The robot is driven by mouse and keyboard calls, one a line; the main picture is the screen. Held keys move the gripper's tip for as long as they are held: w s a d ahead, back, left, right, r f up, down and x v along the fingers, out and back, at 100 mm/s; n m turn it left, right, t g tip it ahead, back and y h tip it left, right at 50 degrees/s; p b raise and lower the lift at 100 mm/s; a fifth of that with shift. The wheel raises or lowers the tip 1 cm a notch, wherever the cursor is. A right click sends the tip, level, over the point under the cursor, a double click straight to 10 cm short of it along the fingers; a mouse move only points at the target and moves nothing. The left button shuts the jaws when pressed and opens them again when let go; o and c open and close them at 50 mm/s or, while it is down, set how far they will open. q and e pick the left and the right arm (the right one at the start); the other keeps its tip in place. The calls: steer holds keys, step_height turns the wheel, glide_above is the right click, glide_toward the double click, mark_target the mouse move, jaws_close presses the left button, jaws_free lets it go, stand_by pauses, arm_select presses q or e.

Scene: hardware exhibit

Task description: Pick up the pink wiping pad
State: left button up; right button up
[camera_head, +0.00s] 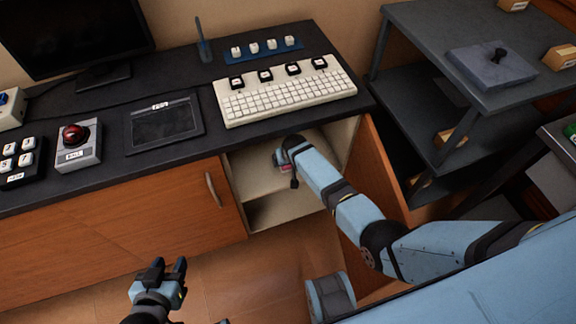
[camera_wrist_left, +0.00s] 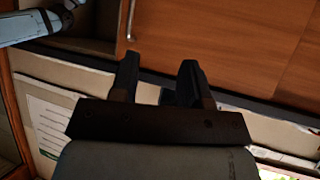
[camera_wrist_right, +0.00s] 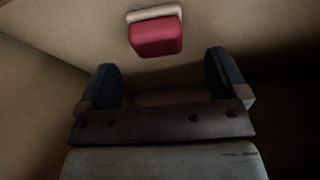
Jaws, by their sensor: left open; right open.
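The pink wiping pad (camera_wrist_right: 156,38), a pinkish-red block with a pale strip along one edge, shows in the right wrist view. It is on a pale surface inside the open cabinet, beyond my right fingertips. My right gripper (camera_wrist_right: 165,80) is open and empty, with the pad apart from the fingers and roughly centred between them. In the head view my right arm reaches into the cabinet, and only a small reddish bit of the pad (camera_head: 285,168) shows beside the wrist. My left gripper (camera_head: 168,268) is open and empty in front of the closed cabinet doors; it also shows in the left wrist view (camera_wrist_left: 160,75).
The cabinet's open door (camera_head: 372,170) stands just right of my right arm. The dark desktop (camera_head: 190,75) above holds a keyboard (camera_head: 285,95), a tablet (camera_head: 163,122) and a red-button box (camera_head: 78,145). A grey shelf unit (camera_head: 420,50) is at the right. Floor is free around my left gripper.

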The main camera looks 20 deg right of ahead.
steer(key=b+x, duration=0.4)
steer(key=shift+d+b, duration=0.1)
steer(key=shift+b, duration=0.3)
steer(key=shift+w+f+b, duration=0.3)
steer(key=shift+f+b, duration=0.2)
steer(key=shift+b, duration=0.3)
steer(key=c, duration=0.9)
